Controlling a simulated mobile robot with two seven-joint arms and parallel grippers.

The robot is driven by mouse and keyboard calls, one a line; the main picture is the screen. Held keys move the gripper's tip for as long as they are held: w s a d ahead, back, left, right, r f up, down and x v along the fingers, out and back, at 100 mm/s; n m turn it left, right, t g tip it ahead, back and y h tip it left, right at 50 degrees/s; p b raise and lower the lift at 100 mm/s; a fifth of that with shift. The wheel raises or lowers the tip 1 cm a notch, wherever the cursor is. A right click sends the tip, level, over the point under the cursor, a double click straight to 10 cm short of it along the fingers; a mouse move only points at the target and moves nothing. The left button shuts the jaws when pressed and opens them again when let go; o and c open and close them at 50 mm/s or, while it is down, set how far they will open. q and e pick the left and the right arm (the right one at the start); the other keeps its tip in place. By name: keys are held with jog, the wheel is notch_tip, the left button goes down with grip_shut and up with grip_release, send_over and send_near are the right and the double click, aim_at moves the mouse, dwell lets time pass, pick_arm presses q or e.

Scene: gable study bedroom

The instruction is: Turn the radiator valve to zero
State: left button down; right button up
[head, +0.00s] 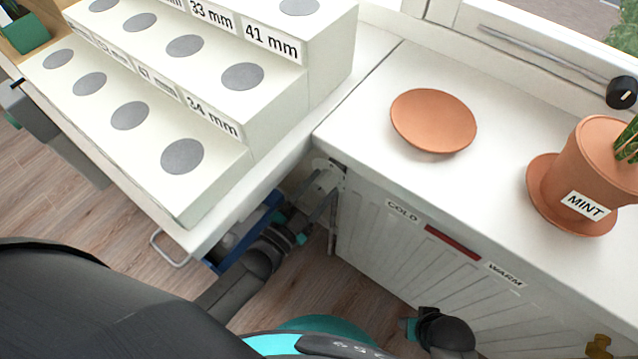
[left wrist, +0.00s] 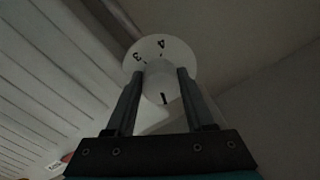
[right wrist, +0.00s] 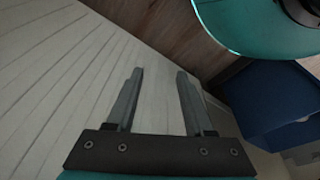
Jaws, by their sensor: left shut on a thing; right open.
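The radiator valve (left wrist: 161,52) is a white round dial in the left wrist view, with the digits 3 and 4 and a dark mark readable on its face. My left gripper (left wrist: 160,84) is shut on the dial's raised white middle, one finger on each side. In the head view my left gripper (head: 318,198) is low at the radiator's left end, where the valve is small and partly hidden. The radiator (head: 385,255) carries a COLD–WARM strip with a red bar (head: 453,242). My right gripper (right wrist: 160,95) is open and empty in front of the radiator's ribbed panel.
A white sill (head: 500,110) above the radiator holds an empty terracotta saucer (head: 433,120) and a potted MINT plant (head: 585,170). A stepped white block (head: 215,125) with millimetre labels stands on the left tabletop. A blue box (right wrist: 270,95) is near my right gripper.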

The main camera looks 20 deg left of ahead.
pick_arm(q)
jog(key=shift+n+p, duration=0.35)
jog(key=shift+n, duration=1.65)
pick_arm(e)
jog(key=shift+s+d+f, duration=0.15)
jog(key=shift+s+f, duration=0.05)
jog(key=shift+f, duration=0.25)
jog(key=shift+s+d+f, duration=0.15)
jog(key=shift+f, duration=0.25)
pick_arm(q)
jog(key=shift+c, duration=1.4)
grip_release()
jog(key=shift+s, duration=0.3)
jog(key=p+v, duration=0.2)
jog(key=v, duration=1.2)
jog(key=shift+s+p, duration=0.3)
jog(key=shift+s, duration=0.05)
pick_arm(e)
jog(key=s+d+f, duration=0.1)
jog(key=s+f, duration=0.1)
jog(key=s+d+f, duration=0.1)
jog(key=f, duration=0.1)
jog(key=shift+d, duration=0.35)
pick_arm(q)
jog(key=shift+r, duration=0.1)
